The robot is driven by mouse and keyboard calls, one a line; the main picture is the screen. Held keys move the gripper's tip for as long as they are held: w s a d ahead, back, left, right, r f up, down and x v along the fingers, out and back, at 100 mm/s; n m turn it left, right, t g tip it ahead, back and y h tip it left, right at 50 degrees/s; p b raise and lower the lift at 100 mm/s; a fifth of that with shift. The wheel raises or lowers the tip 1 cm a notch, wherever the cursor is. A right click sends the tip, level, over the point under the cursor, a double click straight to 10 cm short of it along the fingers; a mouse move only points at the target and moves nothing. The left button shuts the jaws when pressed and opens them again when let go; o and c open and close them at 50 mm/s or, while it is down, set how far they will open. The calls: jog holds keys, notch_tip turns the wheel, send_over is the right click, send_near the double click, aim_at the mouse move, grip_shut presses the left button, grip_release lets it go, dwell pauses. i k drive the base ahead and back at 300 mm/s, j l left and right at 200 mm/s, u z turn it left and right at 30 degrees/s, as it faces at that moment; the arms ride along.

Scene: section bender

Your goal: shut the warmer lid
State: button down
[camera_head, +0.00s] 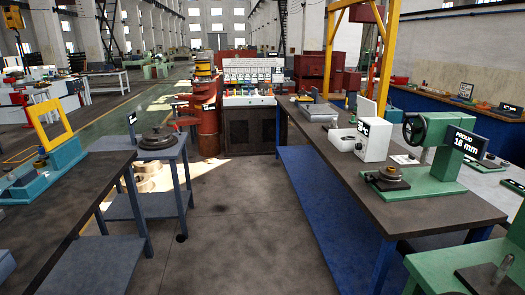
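A white unit (342,143) with a rounded opening stands on the right-hand bench. A white box with a dark display reading °C (375,142) is beside it; this looks like the warmer. A pale upright panel (367,108) shows just behind and above the display box. It may be the raised lid, but I cannot tell whether it is joined to the warmer. My gripper is not in view.
The right bench (415,212) also bears a grey flat box (318,112) and a green press with a handwheel (440,150) and an 18 mm sign. A small blue-grey table (160,160) stands left. The floor aisle (245,225) between is clear.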

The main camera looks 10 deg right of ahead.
aim_at(366, 107)
jog(key=i, duration=2.05)
